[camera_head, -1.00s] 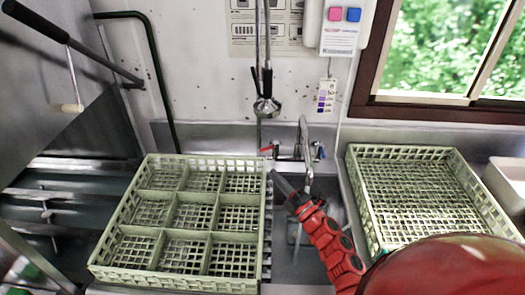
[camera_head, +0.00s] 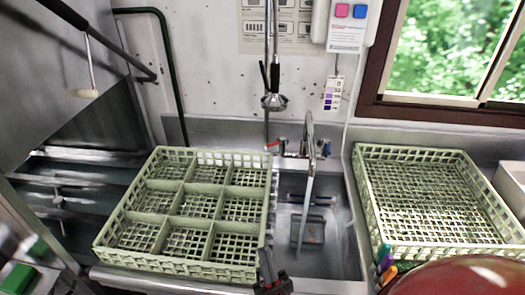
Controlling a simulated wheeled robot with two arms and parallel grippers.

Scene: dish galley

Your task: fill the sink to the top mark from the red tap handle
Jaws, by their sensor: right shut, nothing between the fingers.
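The red tap handle (camera_head: 275,143) sits at the left of the tap on the back wall, pointing left. The curved tap spout (camera_head: 309,130) reaches over the sink (camera_head: 340,235), and a pale stream (camera_head: 302,215) falls from it into the basin. A grey square piece (camera_head: 310,231) shows at the basin bottom. I cannot make out the top mark or the water level. My right gripper (camera_head: 267,262) is shut and empty at the bottom centre, near the sink's front left corner, well in front of the red handle. My left gripper is not in view.
A compartmented pale green rack (camera_head: 165,260) stands left of the sink and an open-grid rack (camera_head: 366,205) right of it. A spray head (camera_head: 273,102) hangs above the tap. A blue tap handle (camera_head: 326,148) is at the right. A small multicoloured thing (camera_head: 386,262) shows by the right rack.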

